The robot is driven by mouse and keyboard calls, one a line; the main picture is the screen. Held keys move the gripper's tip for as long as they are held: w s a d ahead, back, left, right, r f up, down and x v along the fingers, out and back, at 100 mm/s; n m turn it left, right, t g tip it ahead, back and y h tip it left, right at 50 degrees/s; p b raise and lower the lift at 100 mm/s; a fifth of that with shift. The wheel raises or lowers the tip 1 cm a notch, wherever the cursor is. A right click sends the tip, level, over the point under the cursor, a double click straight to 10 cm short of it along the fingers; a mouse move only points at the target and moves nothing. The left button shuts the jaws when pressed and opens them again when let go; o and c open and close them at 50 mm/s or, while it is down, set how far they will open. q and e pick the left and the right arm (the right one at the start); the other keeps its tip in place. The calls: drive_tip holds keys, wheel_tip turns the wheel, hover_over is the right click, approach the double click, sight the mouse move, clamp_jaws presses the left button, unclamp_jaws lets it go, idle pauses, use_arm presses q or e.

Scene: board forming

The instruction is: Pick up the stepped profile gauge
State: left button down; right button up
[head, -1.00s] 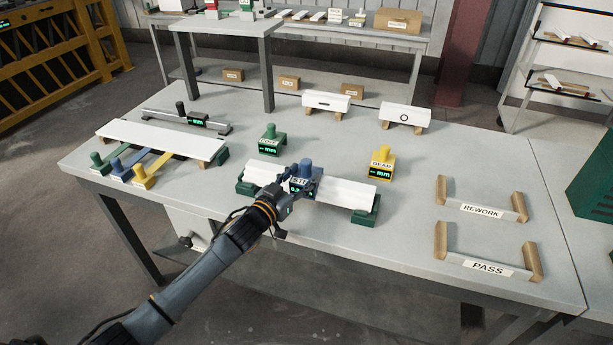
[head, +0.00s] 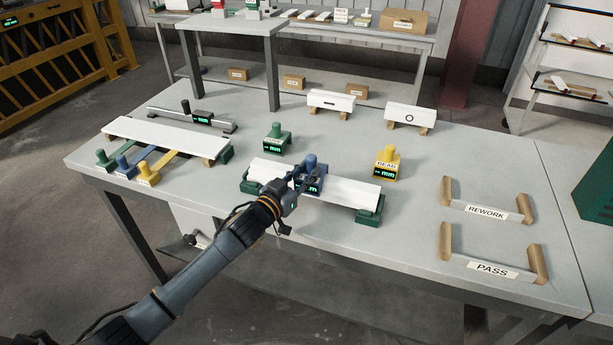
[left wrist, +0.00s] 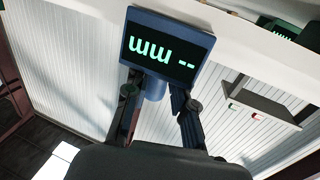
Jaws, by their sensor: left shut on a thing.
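The stepped profile gauge (head: 313,184) is a blue block with a round blue knob and a lit green display. It is at the middle of a white board (head: 345,192) that rests on green supports (head: 368,217). My left gripper (head: 301,178) is shut on the gauge. In the left wrist view the gauge (left wrist: 168,45) shows upside-down dashes and "mm" on its display. Both fingers (left wrist: 158,105) sit at its blue knob there. Whether the gauge's underside touches the board is hard to tell. My right gripper is not in view.
A green gauge (head: 274,139) and a yellow gauge labelled BEAD (head: 387,164) stand behind the board. Another white board (head: 165,136) lies at left, near three coloured gauges. REWORK (head: 487,211) and PASS (head: 490,268) racks are at right. The table's front right is clear.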

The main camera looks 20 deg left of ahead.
use_arm(q)
drive_tip(key=s+a+r+b, duration=0.2)
drive_tip(key=s+a+r, duration=0.2)
drive_tip(key=s+r, duration=0.8)
drive_tip(key=shift+s, duration=0.75)
drive_tip(key=c, duration=2)
unclamp_jaws()
clamp_jaws()
drive_tip(key=shift+w+r, duration=0.1)
